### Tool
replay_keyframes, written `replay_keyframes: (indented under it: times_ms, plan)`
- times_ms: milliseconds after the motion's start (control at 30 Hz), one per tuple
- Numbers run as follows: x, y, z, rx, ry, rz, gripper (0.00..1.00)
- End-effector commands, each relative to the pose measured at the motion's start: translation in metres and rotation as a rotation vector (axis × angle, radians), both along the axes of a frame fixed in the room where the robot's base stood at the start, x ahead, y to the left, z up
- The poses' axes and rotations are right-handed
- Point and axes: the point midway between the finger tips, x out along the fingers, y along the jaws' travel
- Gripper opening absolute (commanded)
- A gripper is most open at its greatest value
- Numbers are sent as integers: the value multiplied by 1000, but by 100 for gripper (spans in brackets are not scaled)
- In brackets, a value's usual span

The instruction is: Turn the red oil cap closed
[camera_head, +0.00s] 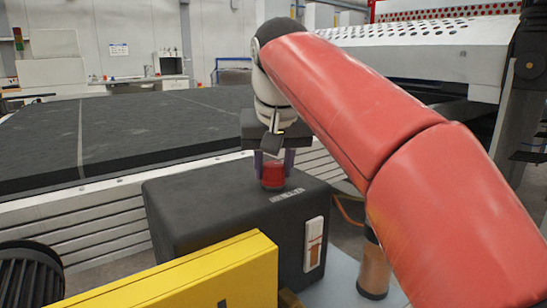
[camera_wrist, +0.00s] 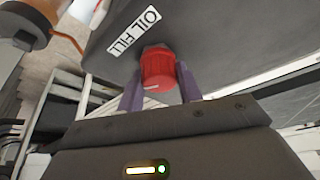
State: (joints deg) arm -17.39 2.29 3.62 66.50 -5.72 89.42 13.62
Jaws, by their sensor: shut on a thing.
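The red oil cap (camera_head: 273,175) sits on top of a dark grey box (camera_head: 200,215), near its back edge. In the wrist view the red cap (camera_wrist: 158,70) is ribbed, with a pale line on its face, beside a white "OIL FILL" label (camera_wrist: 134,30). My gripper (camera_head: 273,168) points down from above, with one purple finger on each side of the cap. The purple fingers of my gripper (camera_wrist: 160,82) also flank the cap in the wrist view, shut on it. The cap's far side is hidden.
A yellow block (camera_head: 180,275) stands in front of the dark box. A copper-coloured cylinder (camera_head: 373,265) stands to its right, and a black ribbed motor (camera_head: 28,272) at lower left. A wide dark conveyor bed (camera_head: 130,130) lies behind. My red arm covers the right side.

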Motion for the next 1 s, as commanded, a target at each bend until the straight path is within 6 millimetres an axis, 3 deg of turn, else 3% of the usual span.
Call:
replay_keyframes:
  times_ms: [1000]
  plan:
    - [1,1,1,2,-4,-916,13]
